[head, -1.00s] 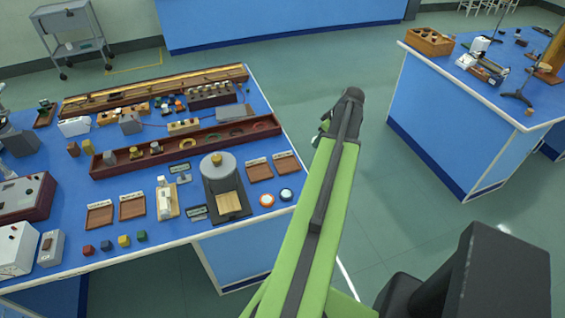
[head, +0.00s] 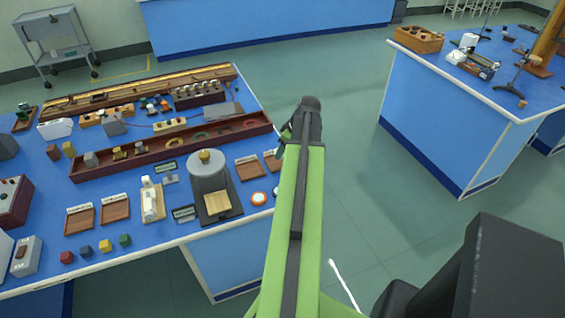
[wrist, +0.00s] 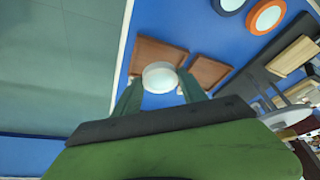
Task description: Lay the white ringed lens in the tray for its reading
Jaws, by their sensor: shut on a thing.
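My gripper (wrist: 160,84) is shut on the white ringed lens (wrist: 161,72), a pale disc between the fingertips in the wrist view. Beyond it are two brown wooden trays, one (wrist: 147,50) partly behind the lens and one (wrist: 208,71) to its right. In the head view these are the right pair of trays, one (head: 250,169) in the open and one (head: 271,161) partly covered by my arm. The gripper is at the bench's right edge there, mostly hidden by my arm; the lens cannot be made out. Another tray pair (head: 80,219) (head: 115,208) lies at the left front.
An orange-ringed lens (head: 259,199) and a dark-ringed lens (wrist: 230,3) lie near the right trays. A grey domed instrument (head: 208,178) stands left of them. A long rack (head: 170,146) runs behind. Coloured cubes (head: 105,245) sit at the front. Floor lies between the benches.

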